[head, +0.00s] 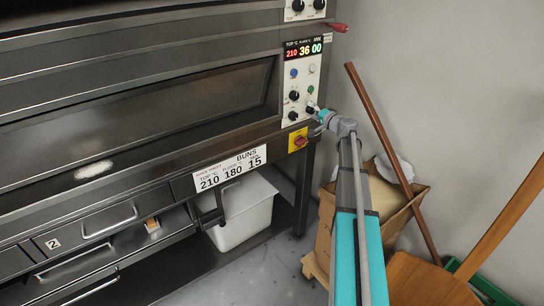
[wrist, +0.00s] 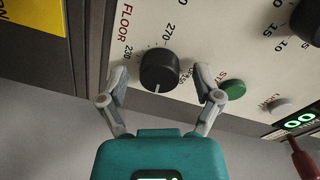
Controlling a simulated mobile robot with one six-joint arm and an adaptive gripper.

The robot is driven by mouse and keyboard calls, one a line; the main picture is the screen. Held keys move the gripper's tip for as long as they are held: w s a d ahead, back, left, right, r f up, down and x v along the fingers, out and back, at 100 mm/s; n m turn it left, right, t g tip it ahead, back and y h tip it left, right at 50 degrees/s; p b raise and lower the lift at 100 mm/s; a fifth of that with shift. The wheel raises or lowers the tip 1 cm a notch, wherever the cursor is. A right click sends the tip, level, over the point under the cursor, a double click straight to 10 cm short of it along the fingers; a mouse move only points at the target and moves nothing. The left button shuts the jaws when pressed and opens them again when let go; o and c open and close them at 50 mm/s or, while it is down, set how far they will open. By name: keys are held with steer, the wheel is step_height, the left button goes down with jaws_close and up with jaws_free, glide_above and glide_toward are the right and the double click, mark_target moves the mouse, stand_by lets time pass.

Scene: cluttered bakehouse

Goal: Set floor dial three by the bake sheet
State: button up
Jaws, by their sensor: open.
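In the wrist view the floor dial (wrist: 158,70) is a round black knob beside the red word FLOOR. Its white mark points down in the picture, towards my gripper's body. Scale numbers 230 and 270 show around it. My gripper (wrist: 161,80) is open, one finger on each side of the dial; I cannot tell whether they touch it. In the head view my gripper (head: 317,112) is at the lower right of the control panel (head: 301,80) and partly hides the knobs there. The bake sheet (head: 229,168) below the oven reads BUNS, TOP 210, FLOOR 180, and 15.
The lit display (head: 304,49) seems to read 210, 36 and 00. In the wrist view a green button (wrist: 234,90) and another black knob (wrist: 308,20) are near. A yellow-and-red switch (head: 298,140) is below the panel. A cardboard box (head: 388,202) and poles stand at the right.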

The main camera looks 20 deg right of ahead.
steer(key=n, duration=0.4)
steer(key=shift+n, duration=0.4)
steer(key=n, duration=0.5)
steer(key=shift+t, duration=0.3)
steer(key=shift+s, duration=0.4)
steer(key=v, duration=1.3)
steer(key=s+a+f+n+g+y+p, duration=0.1)
steer(key=a+g+p, duration=0.3)
steer(key=a, duration=0.9)
steer(key=s+a+f+n+g+y+p, duration=0.1)
steer(key=a+g, duration=0.5)
steer(key=a, duration=0.8)
steer(key=shift+s+f+n+y+p, duration=0.35)
steer(key=shift+s+f+p, duration=0.3)
steer(key=shift+s+p, duration=0.75)
steer(key=shift+w, duration=0.15)
